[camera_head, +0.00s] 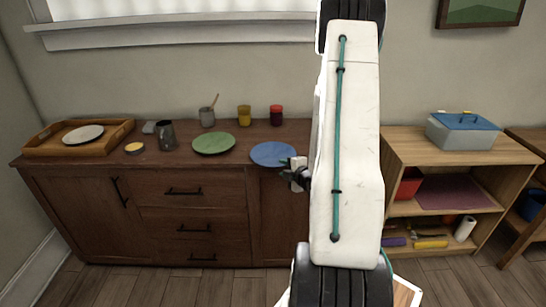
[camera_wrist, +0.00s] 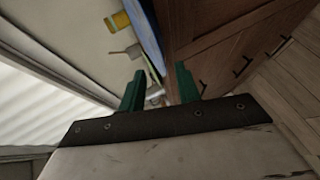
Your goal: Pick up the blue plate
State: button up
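The blue plate (camera_head: 272,153) lies flat at the right end of the dark wooden sideboard top, its right rim close to my arm. In the wrist view the blue plate (camera_wrist: 149,36) appears nearly edge-on, ahead of the fingers and in line with the gap between them. My gripper (camera_head: 292,166) is at the plate's front right rim. In the wrist view my gripper (camera_wrist: 161,72) has its two green fingers apart with a clear gap. I cannot tell whether the rim is between the fingertips. Part of the gripper is hidden by my arm in the head view.
A green plate (camera_head: 214,143) lies left of the blue one. Behind stand a yellow cup (camera_head: 244,115), a red cup (camera_head: 277,115) and a grey cup (camera_head: 207,117). A pitcher (camera_head: 166,135) and a wooden tray (camera_head: 112,140) are farther left. An open shelf (camera_head: 400,147) stands right.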

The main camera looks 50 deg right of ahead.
aim_at(277, 166)
jog(key=x, duration=0.5)
jog(key=shift+w+f, duration=0.25)
jog(key=shift+f, duration=0.05)
grip_shut()
